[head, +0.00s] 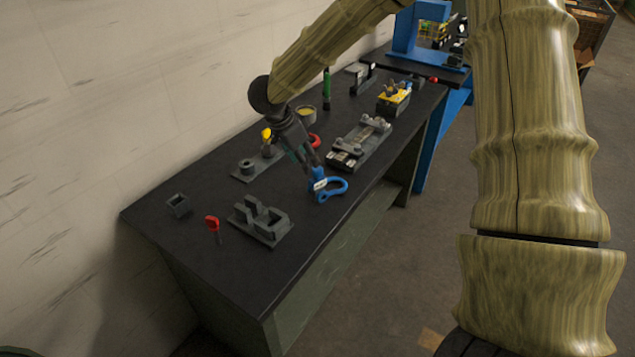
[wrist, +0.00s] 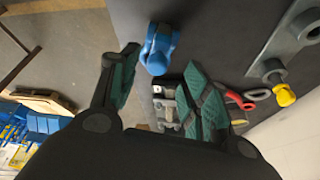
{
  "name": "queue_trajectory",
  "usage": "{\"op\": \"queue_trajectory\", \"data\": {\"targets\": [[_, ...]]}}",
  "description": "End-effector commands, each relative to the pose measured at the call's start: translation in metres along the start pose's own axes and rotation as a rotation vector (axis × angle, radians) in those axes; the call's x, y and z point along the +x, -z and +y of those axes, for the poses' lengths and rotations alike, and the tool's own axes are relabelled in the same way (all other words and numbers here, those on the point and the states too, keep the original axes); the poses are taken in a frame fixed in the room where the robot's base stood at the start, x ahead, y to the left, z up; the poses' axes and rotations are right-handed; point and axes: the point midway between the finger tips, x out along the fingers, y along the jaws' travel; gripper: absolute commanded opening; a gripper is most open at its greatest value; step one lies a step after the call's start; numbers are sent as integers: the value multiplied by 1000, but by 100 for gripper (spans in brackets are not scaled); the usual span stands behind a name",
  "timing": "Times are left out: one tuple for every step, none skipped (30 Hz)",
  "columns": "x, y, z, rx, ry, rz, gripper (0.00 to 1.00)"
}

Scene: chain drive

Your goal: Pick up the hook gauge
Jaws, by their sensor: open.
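A blue tool with a looped, hook-like end, apparently the hook gauge (head: 331,188), is at the right edge of the dark bench, just below my gripper (head: 312,168) in the head view. In the wrist view the blue tool (wrist: 158,48) shows at the top, in the gap between the two green-padded fingertips. My gripper (wrist: 162,58) is open, its fingers spread to either side of the tool. I cannot tell whether either finger touches it. Part of the tool is hidden by the gripper in the head view.
A grey block fixture (head: 262,222) stands nearer on the bench (head: 170,225), beside a red-headed piece (head: 212,224). A grey fixture with rollers (head: 360,145) lies beyond the gripper. Red (head: 314,141) and yellow (head: 266,135) pieces are near my arm. Bare bench lies front right.

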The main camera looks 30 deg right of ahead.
Motion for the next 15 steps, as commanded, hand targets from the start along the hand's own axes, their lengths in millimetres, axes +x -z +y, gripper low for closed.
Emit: {"op": "queue_trajectory", "data": {"targets": [[0, 0, 0, 0, 0, 0, 47], [0, 0, 0, 0, 0, 0, 47], [0, 0, 0, 0, 0, 0, 47], [0, 0, 0, 0, 0, 0, 47], [0, 0, 0, 0, 0, 0, 47], [0, 0, 0, 0, 0, 0, 47], [0, 0, 0, 0, 0, 0, 47], [0, 0, 0, 0, 0, 0, 47], [0, 0, 0, 0, 0, 0, 47], [0, 0, 0, 0, 0, 0, 47], [0, 0, 0, 0, 0, 0, 51], [0, 0, 0, -2, 2, 1, 58], [1, 1, 0, -6, 5, 2, 63], [1, 1, -1, -13, 11, 4, 69], [3, 3, -3, -30, 25, 7, 70]]}}
